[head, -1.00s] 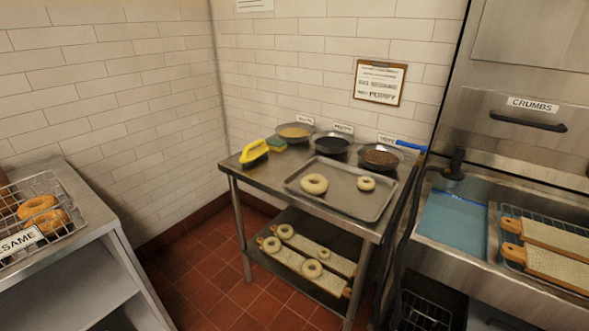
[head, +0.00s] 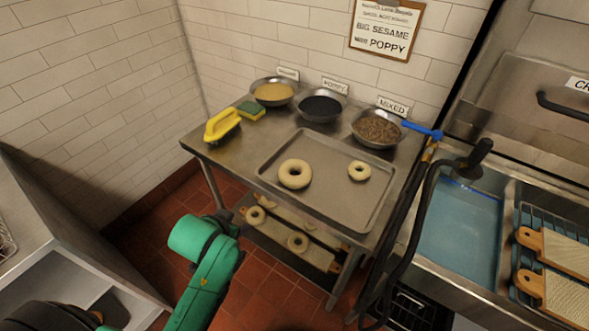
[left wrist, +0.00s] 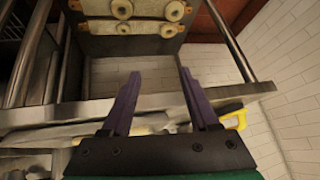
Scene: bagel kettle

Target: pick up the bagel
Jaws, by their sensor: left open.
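More bagels (head: 297,242) lie on boards on the shelf below; several show in the left wrist view (left wrist: 173,11). My left gripper (left wrist: 158,73) is open, its purple fingers apart with nothing between them, and the table edge lies behind them. My green left arm shows low in the head view, but its fingers cannot be made out there. My right gripper is not in view.
Bowls of yellow seeds (head: 273,92), black seeds (head: 320,106) and mixed topping (head: 376,129) stand along the table's back.

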